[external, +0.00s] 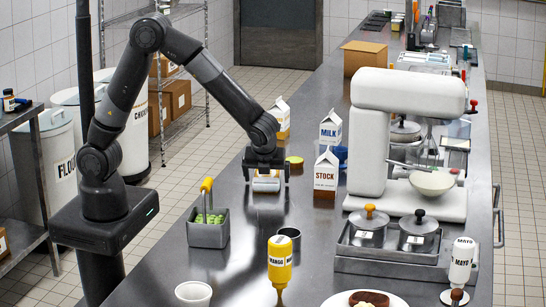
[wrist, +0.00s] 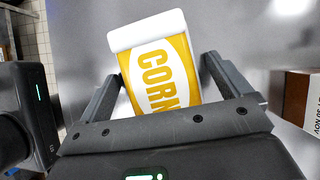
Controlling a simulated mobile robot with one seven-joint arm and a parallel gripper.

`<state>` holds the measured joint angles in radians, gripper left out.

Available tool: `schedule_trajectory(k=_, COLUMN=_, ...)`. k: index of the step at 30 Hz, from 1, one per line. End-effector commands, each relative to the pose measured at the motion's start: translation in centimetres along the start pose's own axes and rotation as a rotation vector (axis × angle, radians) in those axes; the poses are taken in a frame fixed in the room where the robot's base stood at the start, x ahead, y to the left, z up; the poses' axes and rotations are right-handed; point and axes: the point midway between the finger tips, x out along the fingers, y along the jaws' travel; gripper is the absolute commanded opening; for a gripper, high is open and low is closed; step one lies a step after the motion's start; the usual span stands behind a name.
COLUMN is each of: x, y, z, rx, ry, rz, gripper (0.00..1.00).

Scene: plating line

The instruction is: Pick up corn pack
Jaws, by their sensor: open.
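The corn pack (wrist: 155,65) is yellow and white with "CORN" printed on it. In the wrist view it lies between the two fingers of my open gripper (wrist: 168,85), tilted slightly, with its lower end hidden behind the gripper body. A gap shows between the pack and the right finger; the left finger is close to its side. In the external view the corn pack (external: 266,182) is on the steel counter, directly below my gripper (external: 266,176), whose fingers come down on either side of it. I cannot tell if the fingers touch it.
The stock carton (external: 325,172) stands right of my gripper, with the milk carton (external: 330,130) behind it. A small green-topped jar (external: 294,162) is close by. A grey caddy (external: 208,232) sits front left, near the counter edge. The mixer (external: 405,140) is farther right.

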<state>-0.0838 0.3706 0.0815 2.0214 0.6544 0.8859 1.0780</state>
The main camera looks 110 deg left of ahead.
Motion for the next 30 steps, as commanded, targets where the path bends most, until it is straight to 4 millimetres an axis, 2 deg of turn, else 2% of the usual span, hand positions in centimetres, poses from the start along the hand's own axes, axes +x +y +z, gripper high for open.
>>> schedule_trajectory(k=6, x=0.25, y=0.01, z=-0.16, rx=0.0, ry=0.0, rz=0.0, gripper=0.93)
schedule_trajectory(k=27, x=0.23, y=0.01, z=-0.15, rx=0.0, ry=0.0, rz=0.0, gripper=0.37)
schedule_trajectory(k=30, x=0.21, y=-0.01, z=-0.12, rx=0.0, ry=0.0, rz=-0.001, gripper=0.37)
